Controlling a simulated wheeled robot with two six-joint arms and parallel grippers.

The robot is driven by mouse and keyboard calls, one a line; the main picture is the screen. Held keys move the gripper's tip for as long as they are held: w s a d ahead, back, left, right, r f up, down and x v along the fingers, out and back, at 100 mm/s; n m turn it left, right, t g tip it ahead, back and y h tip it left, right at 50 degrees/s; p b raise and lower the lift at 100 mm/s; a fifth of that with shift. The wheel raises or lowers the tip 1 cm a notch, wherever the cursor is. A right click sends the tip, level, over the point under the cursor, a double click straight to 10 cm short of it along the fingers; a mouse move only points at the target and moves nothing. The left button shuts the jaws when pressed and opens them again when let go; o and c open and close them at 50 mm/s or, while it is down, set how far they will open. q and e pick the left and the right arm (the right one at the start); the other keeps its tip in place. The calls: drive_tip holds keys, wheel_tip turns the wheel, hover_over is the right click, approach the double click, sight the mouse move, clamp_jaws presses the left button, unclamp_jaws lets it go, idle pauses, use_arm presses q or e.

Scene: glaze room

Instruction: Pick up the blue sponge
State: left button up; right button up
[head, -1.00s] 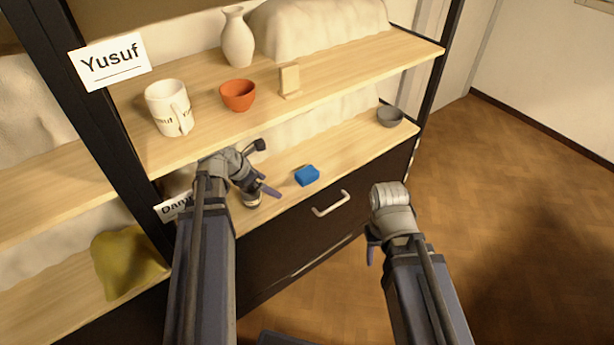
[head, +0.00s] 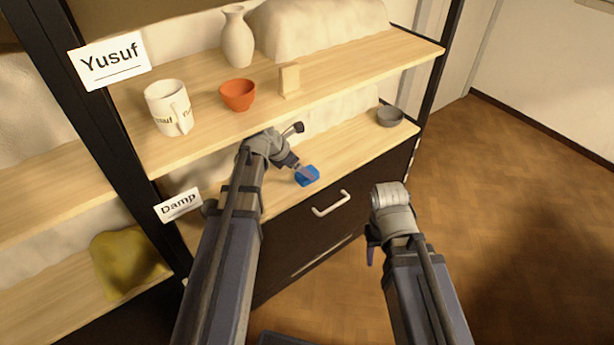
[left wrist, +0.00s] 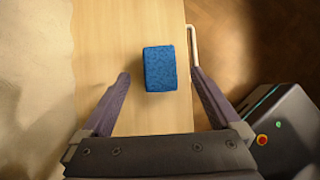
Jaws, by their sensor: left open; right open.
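The blue sponge (head: 308,177) lies on the lower wooden shelf, near its front edge. My left gripper (head: 303,171) is at the sponge, partly covering it in the head view. In the left wrist view the sponge (left wrist: 160,69) sits ahead of and between the open fingers of my left gripper (left wrist: 160,76), with a gap on both sides. The fingers do not touch it there. My right gripper (head: 371,254) is open and empty, low in front of the drawer.
The upper shelf (head: 340,67) is just above my left arm and holds a mug (head: 168,107), an orange bowl (head: 238,95), a vase (head: 237,38) and a wooden block (head: 289,80). A grey bowl (head: 389,116) stands right on the lower shelf. A drawer handle (head: 331,204) sticks out below.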

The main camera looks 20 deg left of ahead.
use_arm(q)
drive_tip(key=b+x, duration=0.3)
drive_tip(key=x, duration=0.1)
drive_tip(key=shift+f, duration=0.15)
drive_tip(key=shift+w+d+f+b, duration=0.2)
drive_tip(key=shift+f+b, duration=0.1)
drive_tip(key=shift+b, duration=0.15)
drive_tip(key=shift+r, duration=0.1)
drive_tip(key=c, duration=1.4)
drive_tip(key=shift+r, duration=0.1)
